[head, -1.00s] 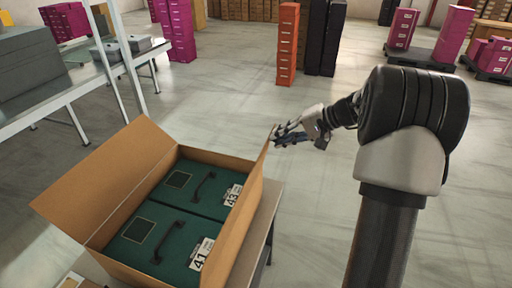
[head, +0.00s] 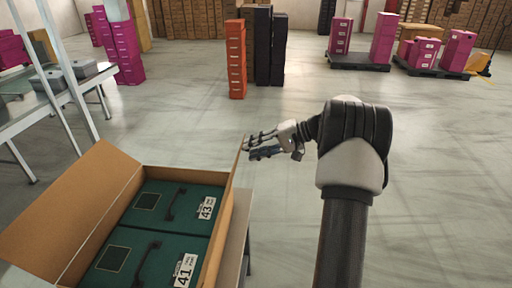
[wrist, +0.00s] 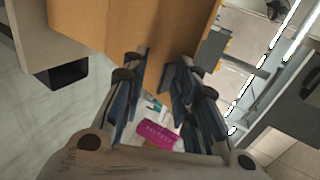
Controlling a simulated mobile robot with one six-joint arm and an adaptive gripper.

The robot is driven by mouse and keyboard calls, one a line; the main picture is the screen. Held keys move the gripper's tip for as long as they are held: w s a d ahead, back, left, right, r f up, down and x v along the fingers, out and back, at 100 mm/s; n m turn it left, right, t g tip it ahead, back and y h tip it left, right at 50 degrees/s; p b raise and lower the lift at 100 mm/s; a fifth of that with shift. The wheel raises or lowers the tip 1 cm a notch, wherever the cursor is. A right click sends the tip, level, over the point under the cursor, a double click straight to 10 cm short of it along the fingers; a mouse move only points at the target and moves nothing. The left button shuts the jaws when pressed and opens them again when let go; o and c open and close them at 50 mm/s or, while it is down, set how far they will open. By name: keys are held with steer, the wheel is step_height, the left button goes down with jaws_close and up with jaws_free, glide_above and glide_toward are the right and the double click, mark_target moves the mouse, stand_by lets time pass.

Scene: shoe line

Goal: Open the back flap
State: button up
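An open brown cardboard carton (head: 226,222) stands at the lower left in the head view. Two dark green shoe boxes lie inside, marked 43 (head: 165,203) and 41 (head: 125,258). Its left flap (head: 72,205) is folded outward. Cardboard on the right side rises to a corner beside my gripper (head: 262,147), which is level with the carton's far right corner. In the wrist view my gripper (wrist: 163,92) has its fingers spread, with brown cardboard (wrist: 130,25) just beyond their tips. I cannot tell whether they touch it. The back flap is not clearly distinguishable.
The carton rests on a grey stand (head: 236,240). A metal-framed table (head: 40,105) stands at the left. Orange (head: 236,60) and dark box stacks (head: 270,45) and pallets of magenta boxes (head: 358,60) stand farther back. The floor right of the carton is clear.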

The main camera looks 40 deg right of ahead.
steer(key=shift+o, duration=0.7)
steer(key=shift+w+a+f, duration=0.1)
steer(key=shift+a+f, duration=0.1)
steer(key=shift+f, duration=0.25)
steer(key=shift+a+f, duration=0.2)
steer(key=shift+f, duration=0.25)
steer(key=shift+d+r, duration=0.1)
steer(key=shift+d, duration=0.05)
steer(key=v, duration=1.2)
steer(key=shift+d+r, duration=0.2)
steer(key=shift+r, duration=0.35)
steer(key=shift+w, duration=0.15)
